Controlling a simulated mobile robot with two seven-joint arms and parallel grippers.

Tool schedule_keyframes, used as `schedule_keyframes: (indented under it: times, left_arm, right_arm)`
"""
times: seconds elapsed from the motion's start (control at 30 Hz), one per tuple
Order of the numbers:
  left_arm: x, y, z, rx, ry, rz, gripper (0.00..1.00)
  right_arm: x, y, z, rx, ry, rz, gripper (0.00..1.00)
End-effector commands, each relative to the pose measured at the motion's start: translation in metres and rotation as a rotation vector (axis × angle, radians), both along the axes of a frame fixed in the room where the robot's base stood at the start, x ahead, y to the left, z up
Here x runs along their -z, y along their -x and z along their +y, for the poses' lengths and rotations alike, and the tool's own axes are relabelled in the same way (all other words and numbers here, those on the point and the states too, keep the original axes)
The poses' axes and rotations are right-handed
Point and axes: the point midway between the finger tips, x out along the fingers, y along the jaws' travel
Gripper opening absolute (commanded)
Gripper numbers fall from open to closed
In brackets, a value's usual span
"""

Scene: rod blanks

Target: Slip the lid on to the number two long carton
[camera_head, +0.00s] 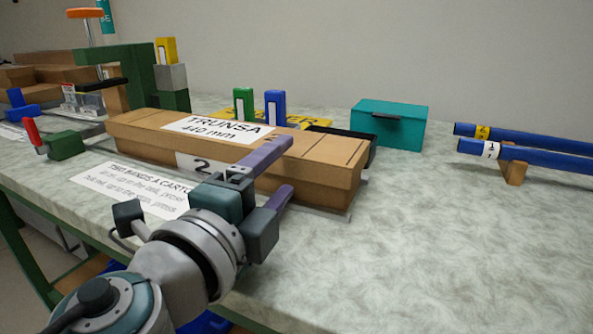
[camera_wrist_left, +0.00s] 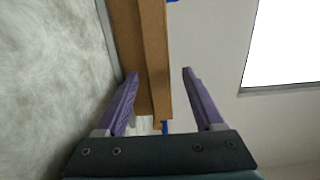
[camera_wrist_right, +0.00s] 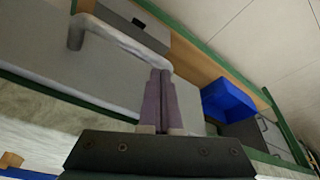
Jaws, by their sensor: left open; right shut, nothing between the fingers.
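The long brown carton (camera_head: 305,189) lies on the table, with a "2" tag on its front. Its brown lid (camera_head: 315,145), labelled "TRUNSA 440 mm", is on top; I cannot tell whether it is fully seated. My left gripper (camera_head: 286,166) is open at the carton's front right, one finger at lid height and one lower. In the left wrist view the carton (camera_wrist_left: 126,40) and lid (camera_wrist_left: 153,45) lie ahead of the spread fingers, nothing gripped. My right gripper (camera_wrist_right: 158,75) shows only in its wrist view, shut and empty near a grey bar handle (camera_wrist_right: 120,42).
A teal box (camera_head: 388,123) and green and blue blocks (camera_head: 243,104) stand behind the carton. A red-handled clamp (camera_head: 65,145) is at the left. Blue rods (camera_head: 525,155) rest on a support at the right. The front right tabletop is clear. A blue bin (camera_wrist_right: 228,98) shows in the right wrist view.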

Motion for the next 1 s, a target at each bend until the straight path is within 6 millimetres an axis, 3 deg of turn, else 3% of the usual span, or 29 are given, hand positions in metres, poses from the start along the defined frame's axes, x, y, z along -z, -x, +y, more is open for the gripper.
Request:
schedule_keyframes:
  times: [0.17,0.4,0.6,1.0]
  left_arm:
    - [0.001,0.017,0.005,0.0,-0.001,0.002,0.7]
    - [0.003,0.062,0.02,0.0,-0.002,0.003,0.7]
    - [0.002,0.088,0.027,0.0,-0.001,0.001,0.7]
    - [0.0,0.094,0.03,-0.001,-0.001,0.0,0.7]
  right_arm:
    - [-0.002,0.0,0.0,0.001,-0.001,0.0,0.0]
    - [0.0,0.0,0.0,0.001,-0.001,-0.001,0.0]
    - [0.004,0.0,0.0,0.001,-0.001,0.0,0.0]
    - [0.004,0.0,0.0,-0.001,0.001,0.0,0.0]
